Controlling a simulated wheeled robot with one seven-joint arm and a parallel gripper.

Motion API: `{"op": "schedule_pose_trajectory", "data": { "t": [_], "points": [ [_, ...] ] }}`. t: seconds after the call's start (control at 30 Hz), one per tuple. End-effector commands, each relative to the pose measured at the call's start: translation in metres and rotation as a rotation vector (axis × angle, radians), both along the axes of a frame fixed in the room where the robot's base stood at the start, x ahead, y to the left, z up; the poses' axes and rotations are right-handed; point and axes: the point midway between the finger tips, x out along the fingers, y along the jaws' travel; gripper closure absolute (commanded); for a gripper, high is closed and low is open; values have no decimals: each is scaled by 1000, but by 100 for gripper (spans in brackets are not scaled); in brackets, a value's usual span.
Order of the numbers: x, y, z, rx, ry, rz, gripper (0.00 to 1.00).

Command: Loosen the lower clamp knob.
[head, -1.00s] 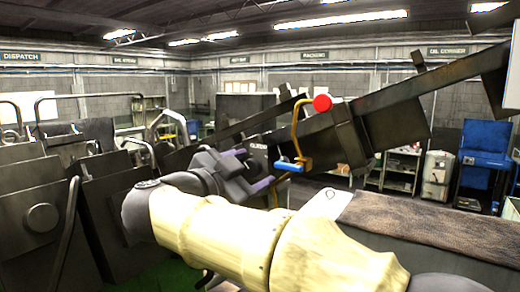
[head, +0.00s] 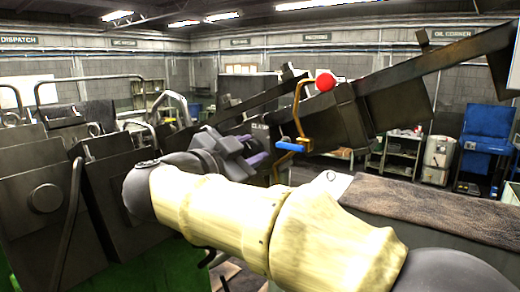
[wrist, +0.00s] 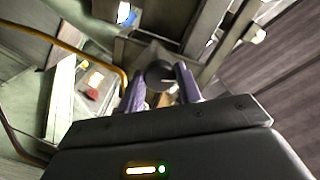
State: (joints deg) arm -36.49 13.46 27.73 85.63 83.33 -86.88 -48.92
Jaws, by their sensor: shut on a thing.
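My gripper (head: 253,150), with purple fingers, reaches in beside the machine's inclined rail. In the wrist view the fingers (wrist: 160,82) are shut on a dark round knob (wrist: 159,73), which sits between their tips. I take it for the lower clamp knob. In the head view the knob is hidden by the gripper and cannot be made out. A sign that seems to begin "CLA" (head: 262,126) shows just behind the gripper.
Dark machine panels (head: 45,198) stand at left, a brown mat (head: 430,205) at right.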

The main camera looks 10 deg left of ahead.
Motion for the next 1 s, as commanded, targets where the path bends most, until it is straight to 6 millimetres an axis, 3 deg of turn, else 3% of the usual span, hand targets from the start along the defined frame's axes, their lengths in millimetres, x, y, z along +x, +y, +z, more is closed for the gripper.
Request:
{"op": "schedule_pose_trajectory", "data": {
  "t": [0.7, 1.0],
  "points": [
    [1, 0, -4, 363, -150, -1, 100],
    [1, 0, -1, 387, -160, -2, 100]
  ]
}}
